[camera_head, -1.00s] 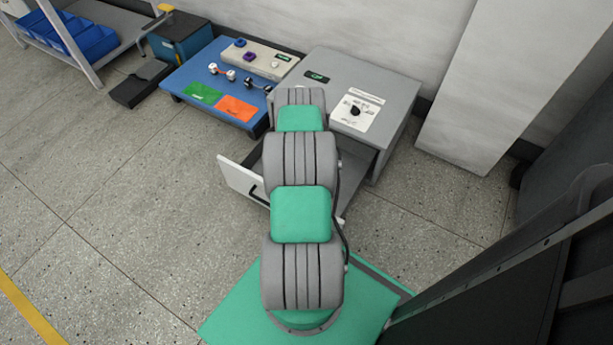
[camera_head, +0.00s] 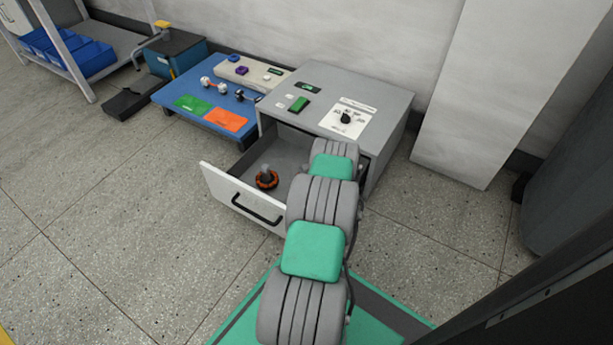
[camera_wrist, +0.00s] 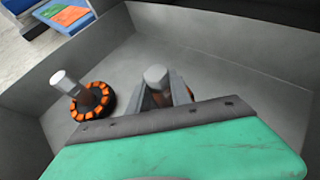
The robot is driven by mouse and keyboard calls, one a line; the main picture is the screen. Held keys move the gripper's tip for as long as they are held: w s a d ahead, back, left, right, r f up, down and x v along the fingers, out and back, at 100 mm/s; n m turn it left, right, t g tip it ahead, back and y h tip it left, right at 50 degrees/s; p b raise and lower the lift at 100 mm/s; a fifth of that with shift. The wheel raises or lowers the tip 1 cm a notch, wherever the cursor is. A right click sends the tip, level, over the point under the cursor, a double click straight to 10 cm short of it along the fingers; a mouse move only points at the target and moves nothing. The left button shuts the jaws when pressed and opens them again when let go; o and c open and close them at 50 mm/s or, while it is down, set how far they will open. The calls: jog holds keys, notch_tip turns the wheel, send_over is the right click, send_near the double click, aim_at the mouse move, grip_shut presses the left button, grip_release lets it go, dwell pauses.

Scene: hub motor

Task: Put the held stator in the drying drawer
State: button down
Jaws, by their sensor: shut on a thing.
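The drying drawer (camera_head: 225,183) stands open from a grey cabinet, its white front with a black handle towards me. My gripper (camera_wrist: 163,90) is over the drawer's inside in the wrist view, shut on the held stator (camera_wrist: 155,75). The held stator's pale shaft end shows between the fingers, with a bit of orange beside them; the rest of it is hidden. I cannot tell if it touches the drawer floor. Another stator (camera_head: 267,179), with orange windings and an upright shaft, stands on the drawer floor; in the wrist view (camera_wrist: 92,100) it is left of my gripper. My arm hides the gripper in the head view.
The grey cabinet (camera_head: 385,105) has a dial panel and a green button on top. Left of it is a low blue table (camera_head: 170,97) with green and orange mats and small parts. In the wrist view, the drawer walls (camera_wrist: 225,28) rise around my gripper.

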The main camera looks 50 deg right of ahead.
jog(key=shift+d+r, duration=0.15)
jog(key=shift+r, duration=0.1)
jog(key=shift+f, duration=0.1)
jog(key=c, duration=1.6)
grip_release()
jog(key=shift+f, duration=0.15)
jog(key=o, duration=0.4)
jog(key=shift+o, duration=0.2)
